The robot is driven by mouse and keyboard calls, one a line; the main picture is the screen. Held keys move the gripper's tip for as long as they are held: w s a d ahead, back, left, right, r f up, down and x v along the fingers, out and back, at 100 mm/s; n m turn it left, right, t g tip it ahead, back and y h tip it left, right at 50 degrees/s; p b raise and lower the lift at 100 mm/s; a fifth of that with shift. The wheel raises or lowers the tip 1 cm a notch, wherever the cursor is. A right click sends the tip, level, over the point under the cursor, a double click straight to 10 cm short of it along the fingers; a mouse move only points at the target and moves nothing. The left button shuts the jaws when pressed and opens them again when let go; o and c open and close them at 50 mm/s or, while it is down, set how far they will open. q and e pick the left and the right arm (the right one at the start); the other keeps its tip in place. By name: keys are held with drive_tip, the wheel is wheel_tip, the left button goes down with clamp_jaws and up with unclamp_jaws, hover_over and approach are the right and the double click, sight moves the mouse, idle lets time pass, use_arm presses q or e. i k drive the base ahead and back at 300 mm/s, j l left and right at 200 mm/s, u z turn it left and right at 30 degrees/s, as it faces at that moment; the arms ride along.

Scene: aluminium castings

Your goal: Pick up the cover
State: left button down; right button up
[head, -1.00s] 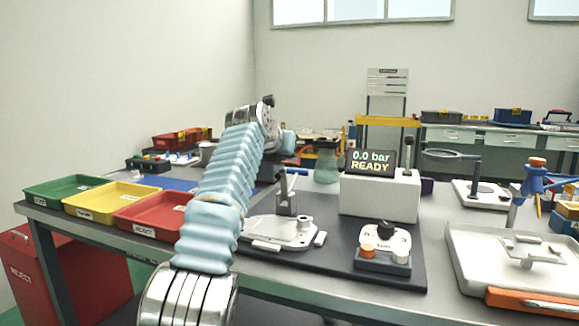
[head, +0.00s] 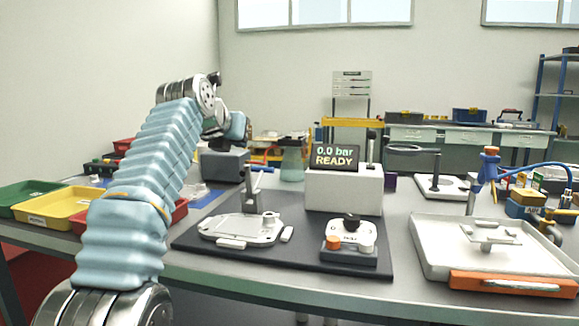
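No part is clearly marked as the cover. A flat pale metal casting (head: 242,229) with a raised outline lies on the dark mat, a post with a lever standing behind it. Another pale part (head: 490,234) with raised bars lies in the white tray (head: 428,258) at the right. I cannot tell which of these is the cover. My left arm rises from the lower left and bends over at the top, well left of both parts. Its wrist end is partly hidden behind the arm, and I cannot make out the fingers. My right gripper is out of view.
A control box (head: 349,246) with a black knob stands right of the casting. Behind it is a white block (head: 343,191) with a "0.0 bar READY" screen (head: 334,157). Yellow (head: 55,207) and green (head: 22,194) trays are left.

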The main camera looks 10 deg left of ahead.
sight(263, 230)
drive_tip(key=k+j, duration=0.1)
drive_tip(key=k, duration=1.4)
